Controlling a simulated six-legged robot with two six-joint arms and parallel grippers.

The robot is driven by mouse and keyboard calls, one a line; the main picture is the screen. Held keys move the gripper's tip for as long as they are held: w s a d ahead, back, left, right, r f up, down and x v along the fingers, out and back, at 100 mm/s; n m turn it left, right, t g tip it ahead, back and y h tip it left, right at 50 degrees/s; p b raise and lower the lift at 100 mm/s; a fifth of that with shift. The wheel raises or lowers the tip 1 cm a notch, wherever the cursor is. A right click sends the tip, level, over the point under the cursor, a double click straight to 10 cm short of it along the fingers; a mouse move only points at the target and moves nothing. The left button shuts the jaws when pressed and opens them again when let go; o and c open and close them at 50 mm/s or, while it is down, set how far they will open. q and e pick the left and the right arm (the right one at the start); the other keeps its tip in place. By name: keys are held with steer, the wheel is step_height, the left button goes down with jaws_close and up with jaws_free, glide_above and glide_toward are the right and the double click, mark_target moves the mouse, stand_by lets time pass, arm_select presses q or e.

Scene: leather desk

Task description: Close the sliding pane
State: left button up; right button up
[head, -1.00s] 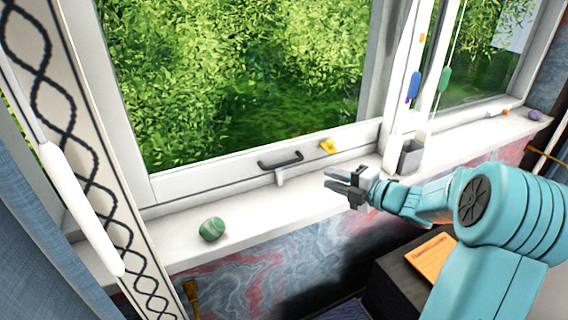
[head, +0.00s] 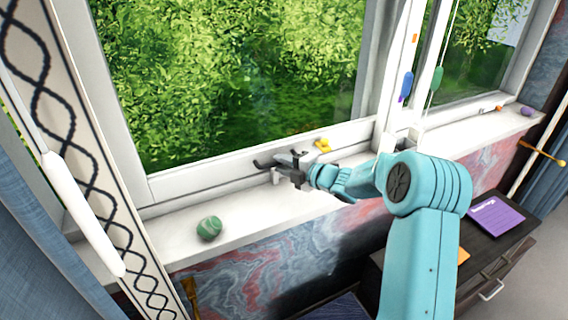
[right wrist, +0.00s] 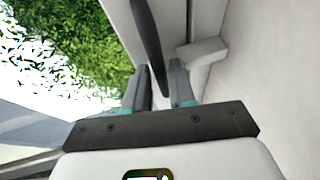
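The sliding pane (head: 230,75) is the large white-framed window pane at the left, with greenery behind it. A dark bar handle (head: 262,164) sits on its bottom rail. My right gripper (head: 289,162) is at the right part of this handle and partly hides it. In the right wrist view the dark handle (right wrist: 150,45) runs between the two fingers of the gripper (right wrist: 160,88). The fingers are apart, with a gap showing around the handle; I cannot tell whether either one touches it. My left gripper is not in view.
A green striped stone (head: 209,228) lies on the white sill (head: 255,216). A yellow object (head: 322,145) is by the bottom rail. Blue (head: 406,86) and green (head: 437,78) pieces hang near the window post. A dark cabinet (head: 492,252) with a purple book (head: 495,219) stands below right.

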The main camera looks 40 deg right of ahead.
steer(key=shift+f, duration=0.1)
steer(key=shift+w, duration=0.1)
jaws_close()
steer(key=shift+w+a+f+b, duration=0.15)
steer(key=shift+a+b, duration=0.1)
steer(key=shift+b, duration=0.25)
steer(key=b, duration=1.5)
glide_toward(206, 179)
steer(key=w, duration=0.1)
steer(key=w+d, duration=0.1)
steer(key=w+f, duration=0.1)
steer(key=shift+w+d+f, duration=0.1)
steer(key=shift+w+d, duration=0.15)
steer(key=shift+w, duration=0.1)
steer(key=shift+w+a+r+b, duration=0.2)
steer(key=shift+a+b, duration=0.2)
steer(key=shift+a, duration=0.15)
steer(key=shift+w+a+r, duration=0.1)
steer(key=shift+a, duration=0.35)
